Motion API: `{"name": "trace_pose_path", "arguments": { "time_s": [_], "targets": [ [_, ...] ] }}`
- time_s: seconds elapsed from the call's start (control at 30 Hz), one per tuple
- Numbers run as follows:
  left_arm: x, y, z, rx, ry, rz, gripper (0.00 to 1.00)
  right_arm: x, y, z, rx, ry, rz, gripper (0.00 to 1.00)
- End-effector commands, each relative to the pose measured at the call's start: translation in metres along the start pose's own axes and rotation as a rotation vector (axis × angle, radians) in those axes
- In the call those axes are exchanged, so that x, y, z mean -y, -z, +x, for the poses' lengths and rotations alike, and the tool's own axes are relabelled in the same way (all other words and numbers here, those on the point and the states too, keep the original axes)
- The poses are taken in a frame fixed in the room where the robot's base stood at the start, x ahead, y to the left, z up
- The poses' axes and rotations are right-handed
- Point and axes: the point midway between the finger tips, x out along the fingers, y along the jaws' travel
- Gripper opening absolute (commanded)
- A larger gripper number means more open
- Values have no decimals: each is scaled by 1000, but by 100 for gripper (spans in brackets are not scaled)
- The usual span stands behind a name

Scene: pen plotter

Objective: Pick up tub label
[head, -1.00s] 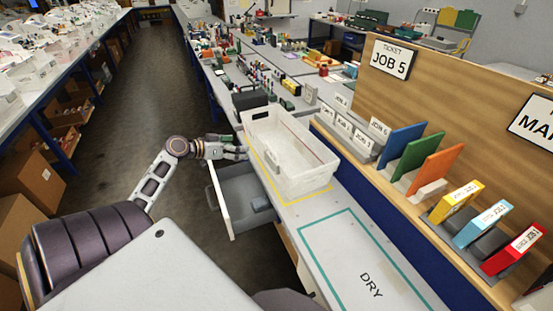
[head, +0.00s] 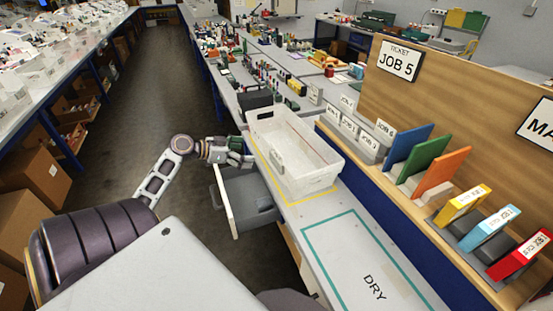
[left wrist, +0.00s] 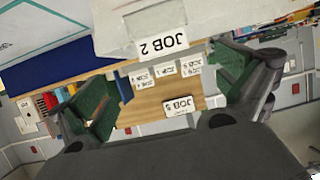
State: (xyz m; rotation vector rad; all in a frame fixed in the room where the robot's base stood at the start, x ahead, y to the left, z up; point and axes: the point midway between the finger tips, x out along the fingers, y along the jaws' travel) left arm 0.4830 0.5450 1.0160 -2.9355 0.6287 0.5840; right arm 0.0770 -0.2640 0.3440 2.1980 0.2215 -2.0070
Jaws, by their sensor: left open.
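The white tub (head: 290,180) stands on the bench inside a yellow outline. The tub label, a white tag reading JOB 2 (left wrist: 163,46), shows upside down on the tub's pale wall (left wrist: 120,30) in the left wrist view. It is hidden in the head view. My left gripper (head: 243,157) is beside the tub's left side, above the open drawer. In the left wrist view its open jaws (left wrist: 168,85) stand apart on either side of the label's line, with nothing between them. My right gripper is not in view.
An open grey drawer (head: 238,203) juts out below the gripper. A ticket reading JOB 5 (head: 399,60) is on the wooden board, with small job cards (head: 367,140) below it. The teal-outlined DRY area (head: 345,255) is clear.

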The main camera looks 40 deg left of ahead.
Motion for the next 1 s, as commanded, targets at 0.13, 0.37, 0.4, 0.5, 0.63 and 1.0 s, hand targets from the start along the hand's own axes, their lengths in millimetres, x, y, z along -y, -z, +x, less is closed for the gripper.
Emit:
{"name": "trace_pose_path", "arguments": {
  "time_s": [0.13,0.37,0.4,0.5,0.63,1.0],
  "targets": [
    [0,0,1,0,0,-1,100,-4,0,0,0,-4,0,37],
    [0,1,12,0,-1,-1,100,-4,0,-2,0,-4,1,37],
    [0,1,16,0,0,-1,100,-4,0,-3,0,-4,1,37],
    [0,2,26,0,-1,-1,100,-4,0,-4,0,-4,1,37],
    [0,2,40,-1,-1,-2,100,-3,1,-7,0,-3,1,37],
    [1,2,76,-1,0,-2,100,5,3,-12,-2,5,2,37]
  ]
}}
